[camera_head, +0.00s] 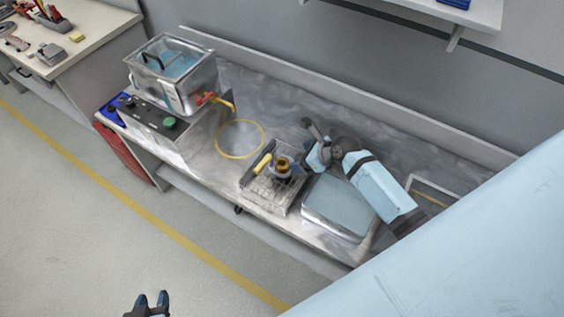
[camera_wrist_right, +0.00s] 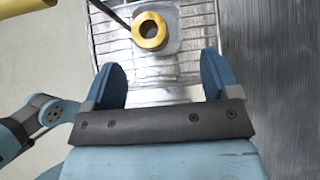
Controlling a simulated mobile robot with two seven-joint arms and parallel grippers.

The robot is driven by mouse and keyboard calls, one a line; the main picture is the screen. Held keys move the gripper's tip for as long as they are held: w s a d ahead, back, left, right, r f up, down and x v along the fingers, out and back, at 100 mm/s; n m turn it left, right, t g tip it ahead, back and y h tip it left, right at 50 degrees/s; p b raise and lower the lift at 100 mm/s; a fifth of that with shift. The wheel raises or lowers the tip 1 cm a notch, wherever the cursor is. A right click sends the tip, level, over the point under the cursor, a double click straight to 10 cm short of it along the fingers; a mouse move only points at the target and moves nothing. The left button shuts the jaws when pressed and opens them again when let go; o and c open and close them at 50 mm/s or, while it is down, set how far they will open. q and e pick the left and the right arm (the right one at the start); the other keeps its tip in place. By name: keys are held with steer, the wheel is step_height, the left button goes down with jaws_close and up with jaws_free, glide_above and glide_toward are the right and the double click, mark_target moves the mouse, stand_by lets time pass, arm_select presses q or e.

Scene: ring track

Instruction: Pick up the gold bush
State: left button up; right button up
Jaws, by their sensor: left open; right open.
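The gold bush (camera_head: 283,162) is a short gold ring with a round hole. In the right wrist view it (camera_wrist_right: 138,29) sits on a small grey metal plate (camera_wrist_right: 170,12) on a wire rack (camera_wrist_right: 102,45). My right gripper (camera_wrist_right: 160,80) is open and empty, with its two blue fingers pointing toward the bush. The bush lies beyond the fingertips, roughly midway between them, and is not touched. In the head view my right gripper (camera_head: 314,156) is just right of the bush. My left gripper (camera_head: 150,302) is open and empty, low over the floor.
A yellow-handled tool (camera_head: 262,162) lies left of the bush; its dark rod reaches close to the bush. A lidded-looking blue-grey tray (camera_head: 340,203) stands right of the rack. A yellow circle (camera_head: 240,156) and a metal tank (camera_head: 186,92) are to the left.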

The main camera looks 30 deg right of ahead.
steer(key=v, duration=0.3)
steer(key=shift+s+d+r, duration=0.1)
steer(key=shift+r, duration=0.3)
step_height(320, 180, up, 4)
steer(key=n+g, duration=0.4)
steer(key=n, duration=0.4)
glide_above(282, 163)
steer(key=a, duration=0.1)
steer(key=d+n+g+h, duration=0.3)
steer(key=d+n+g, duration=0.1)
steer(key=n, duration=0.1)
steer(key=f, duration=0.4)
steer(key=a+f, duration=0.1)
steer(key=f, duration=0.2)
steer(key=shift+a+f, duration=0.1)
steer(key=shift+a+f+p, duration=0.2)
steer(key=shift+a+f, duration=0.05)
steer(key=shift+f, duration=0.6)
steer(key=shift+a+f+p, duration=0.15)
steer(key=shift+a+f, duration=0.15)
steer(key=shift+f, duration=0.6)
steer(key=shift+a+f+p, duration=0.2)
steer(key=shift+a+f, duration=0.05)
steer(key=shift+f, duration=0.6)
steer(key=shift+c, duration=0.4)
jaws_close()
